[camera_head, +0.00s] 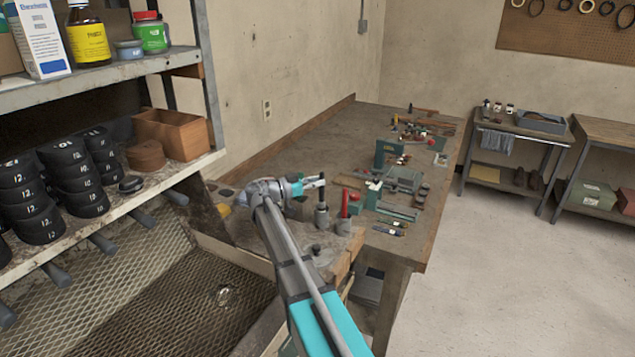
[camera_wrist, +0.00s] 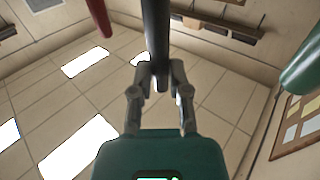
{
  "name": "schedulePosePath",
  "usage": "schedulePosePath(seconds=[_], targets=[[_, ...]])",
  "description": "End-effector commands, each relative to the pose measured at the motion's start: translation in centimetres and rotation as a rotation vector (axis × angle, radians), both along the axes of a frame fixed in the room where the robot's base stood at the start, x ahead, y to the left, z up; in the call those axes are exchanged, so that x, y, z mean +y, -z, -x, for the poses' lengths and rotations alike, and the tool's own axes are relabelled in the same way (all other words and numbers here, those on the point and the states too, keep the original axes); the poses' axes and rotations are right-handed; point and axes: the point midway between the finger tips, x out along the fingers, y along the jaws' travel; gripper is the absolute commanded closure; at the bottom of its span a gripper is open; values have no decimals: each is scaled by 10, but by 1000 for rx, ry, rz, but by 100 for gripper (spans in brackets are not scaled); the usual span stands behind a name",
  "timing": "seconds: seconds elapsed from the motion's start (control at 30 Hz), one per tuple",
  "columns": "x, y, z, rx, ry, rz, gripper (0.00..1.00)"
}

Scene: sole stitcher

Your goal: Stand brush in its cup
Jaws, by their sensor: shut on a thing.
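My gripper (camera_head: 315,183) is above the near end of the workbench. In the wrist view, which looks up at the ceiling, its two fingers (camera_wrist: 160,78) are shut on a dark rod-like handle (camera_wrist: 155,28), which I take to be the brush. In the head view the dark brush (camera_head: 321,192) is upright at the fingertips, directly over a grey metal cup (camera_head: 321,217). Its lower end meets the cup's mouth in the picture; I cannot tell how far inside it is. The bristles are not visible.
A red-handled tool (camera_head: 344,204) stands in a second grey holder just right of the cup; red also shows in the wrist view (camera_wrist: 97,18). A green vise-like device (camera_head: 400,180) and small tools lie farther along the bench (camera_head: 325,135).

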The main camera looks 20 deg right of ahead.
Motion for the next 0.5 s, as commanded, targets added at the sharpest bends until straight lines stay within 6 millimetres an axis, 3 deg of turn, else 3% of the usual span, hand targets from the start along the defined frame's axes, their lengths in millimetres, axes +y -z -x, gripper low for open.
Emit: schedulePosePath(seconds=[0.5], targets=[[-1,17,0,0,1,0,100]])
